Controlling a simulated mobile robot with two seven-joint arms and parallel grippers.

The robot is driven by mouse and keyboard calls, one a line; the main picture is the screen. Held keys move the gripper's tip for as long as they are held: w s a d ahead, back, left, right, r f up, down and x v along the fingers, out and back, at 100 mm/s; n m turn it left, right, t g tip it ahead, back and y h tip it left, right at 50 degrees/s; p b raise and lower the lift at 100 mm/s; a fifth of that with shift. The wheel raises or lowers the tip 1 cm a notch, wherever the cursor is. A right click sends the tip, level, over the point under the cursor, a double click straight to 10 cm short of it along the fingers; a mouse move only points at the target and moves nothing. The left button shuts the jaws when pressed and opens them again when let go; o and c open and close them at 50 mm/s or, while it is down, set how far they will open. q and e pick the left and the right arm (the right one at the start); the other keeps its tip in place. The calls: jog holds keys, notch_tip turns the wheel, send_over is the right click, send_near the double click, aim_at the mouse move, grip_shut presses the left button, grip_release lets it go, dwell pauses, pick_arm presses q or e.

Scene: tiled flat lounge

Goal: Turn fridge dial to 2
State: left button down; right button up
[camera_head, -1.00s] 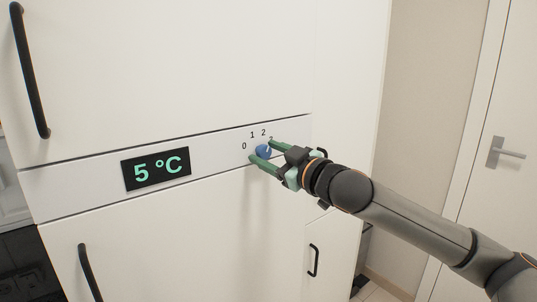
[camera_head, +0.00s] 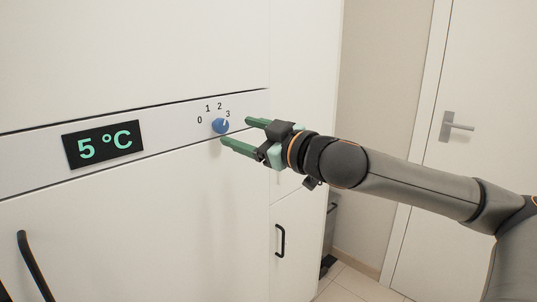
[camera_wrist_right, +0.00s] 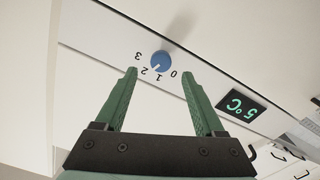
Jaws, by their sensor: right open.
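The blue fridge dial (camera_head: 220,126) sits on the white control strip (camera_head: 172,128), below the printed numbers 0 to 3. It also shows in the right wrist view (camera_wrist_right: 160,60). Its white mark points toward the upper right in the head view, near the 2; the exact setting is hard to tell. My right gripper (camera_head: 235,131), with green fingers, is open and empty, just in front and to the right of the dial. In the wrist view (camera_wrist_right: 158,88) the dial is beyond the fingertips and apart from them. My left gripper is not in view.
A black display (camera_head: 103,145) reads 5 °C, left of the dial. Black handles (camera_head: 34,270) and (camera_head: 280,241) stand out from the lower doors. A white room door (camera_head: 487,110) is at the right.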

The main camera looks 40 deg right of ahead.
jog(key=s+b, duration=0.5)
jog(key=s, duration=0.1)
jog(key=shift+s+d, duration=0.2)
jog(key=shift+s, duration=0.15)
dwell(0.5)
